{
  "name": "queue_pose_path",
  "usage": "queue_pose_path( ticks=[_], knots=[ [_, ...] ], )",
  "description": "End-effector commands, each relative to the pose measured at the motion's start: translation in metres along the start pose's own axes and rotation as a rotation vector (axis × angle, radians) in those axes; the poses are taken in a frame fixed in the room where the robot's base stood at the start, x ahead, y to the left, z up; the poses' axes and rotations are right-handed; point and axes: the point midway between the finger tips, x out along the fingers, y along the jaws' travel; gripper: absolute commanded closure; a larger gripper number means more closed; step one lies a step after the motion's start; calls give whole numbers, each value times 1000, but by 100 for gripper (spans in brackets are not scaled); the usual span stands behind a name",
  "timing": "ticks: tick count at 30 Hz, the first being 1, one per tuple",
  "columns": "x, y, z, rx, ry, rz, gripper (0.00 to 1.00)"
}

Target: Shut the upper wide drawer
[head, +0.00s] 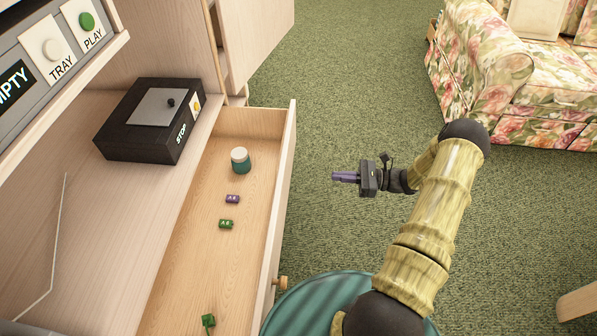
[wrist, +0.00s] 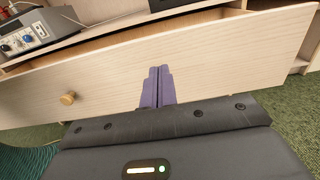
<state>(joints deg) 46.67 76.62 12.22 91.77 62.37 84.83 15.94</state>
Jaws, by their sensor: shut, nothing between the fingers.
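The wide drawer (head: 188,268) is pulled open from the pale wood cabinet in the head view.
A black box marked STOP (head: 150,122) stands on the shelf behind the drawer. A grey panel with TRAY and PLAY buttons (head: 58,55) is at upper left. A floral sofa (head: 490,85) stands at upper right. Green carpet (head: 350,60) lies clear between.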

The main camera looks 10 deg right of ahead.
Motion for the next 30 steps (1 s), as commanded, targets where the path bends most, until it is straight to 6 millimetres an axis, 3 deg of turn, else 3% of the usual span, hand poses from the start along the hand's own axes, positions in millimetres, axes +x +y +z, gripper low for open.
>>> queue_pose_path(
  ticks=[8, 24, 30],
  knots=[
    [23, 1, -1, 1, 0, 4, 100],
    [117, 1, -3, 0, 2, 5, 100],
    [137, 1, -1, -2, 2, 3, 100]
  ],
)
